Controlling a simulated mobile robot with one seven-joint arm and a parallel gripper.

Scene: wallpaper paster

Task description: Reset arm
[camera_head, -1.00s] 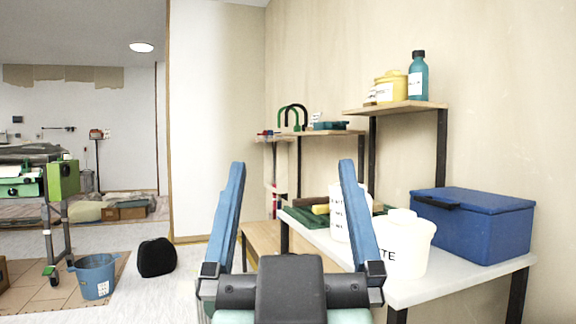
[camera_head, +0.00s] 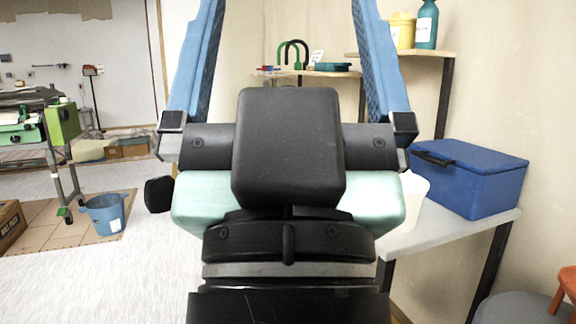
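My gripper (camera_head: 287,40) fills the middle of the view, pointing up and away. Its two blue fingers are wide apart and their tips are cut off at the top edge. Only wall and a distant shelf show between them, so it looks open and empty. My dark wrist and pale green gripper body hide most of the near white table (camera_head: 446,232) and most of the white tub (camera_head: 413,200) on it.
A blue box (camera_head: 470,178) stands on the white table at right. A wooden shelf (camera_head: 430,52) holds a yellow tub (camera_head: 402,32) and a teal bottle (camera_head: 426,24). A blue bucket (camera_head: 104,214) and a green-framed machine (camera_head: 62,122) stand at left. Open floor (camera_head: 120,285) lies front left.

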